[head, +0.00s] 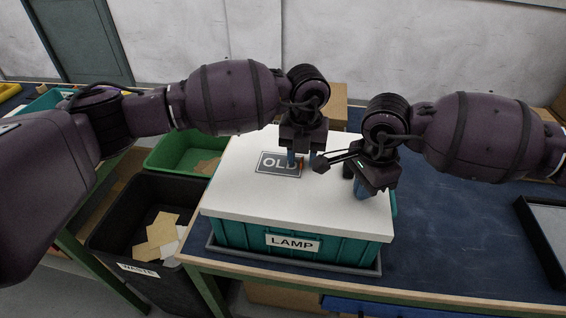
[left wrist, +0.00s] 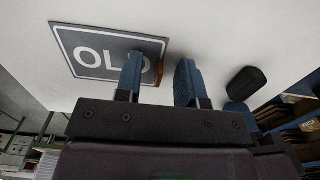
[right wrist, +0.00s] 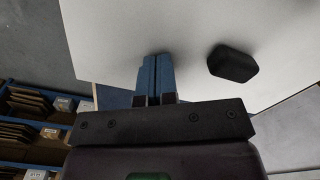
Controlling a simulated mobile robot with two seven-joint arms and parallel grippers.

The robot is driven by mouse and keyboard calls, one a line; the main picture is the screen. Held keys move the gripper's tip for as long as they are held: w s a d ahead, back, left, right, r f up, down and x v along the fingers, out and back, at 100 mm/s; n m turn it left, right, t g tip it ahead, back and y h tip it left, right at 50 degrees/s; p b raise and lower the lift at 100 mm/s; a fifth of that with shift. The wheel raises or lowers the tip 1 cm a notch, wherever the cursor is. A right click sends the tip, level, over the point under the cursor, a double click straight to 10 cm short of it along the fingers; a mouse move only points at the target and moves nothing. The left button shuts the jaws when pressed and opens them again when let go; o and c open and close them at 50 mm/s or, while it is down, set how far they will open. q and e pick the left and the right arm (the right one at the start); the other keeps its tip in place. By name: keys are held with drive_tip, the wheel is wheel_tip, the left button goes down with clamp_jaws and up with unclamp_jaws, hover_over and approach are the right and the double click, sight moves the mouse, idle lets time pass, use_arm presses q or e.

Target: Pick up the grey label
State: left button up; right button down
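The grey label (head: 272,162) reads OLD and lies flat on the white lid (head: 240,195) of a teal crate (head: 235,236) marked LAMP. It also shows in the left wrist view (left wrist: 88,50). A small orange-brown tab (left wrist: 160,63) stands at its right end. My left gripper (head: 302,160) is low over that end, its fingers apart with the tab between them; in the left wrist view (left wrist: 158,80) one finger overlaps the label's last letter. Contact cannot be told. My right gripper (head: 362,191) is over the lid's right side, its fingers together (right wrist: 155,75) with nothing visible between them.
A small black block (right wrist: 232,64) sits on the lid between the grippers. Left of the crate are a black waste bin (head: 180,285) with paper pieces and a green tray (head: 175,153). The blue table top (head: 450,230) is clear to the right, up to a black-framed tray (head: 535,235).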

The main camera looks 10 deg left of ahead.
use_arm(q)
drive_tip(key=shift+f, duration=0.1)
clamp_jaws()
wheel_tip(320, 180, up, 10)
idle(0.6)
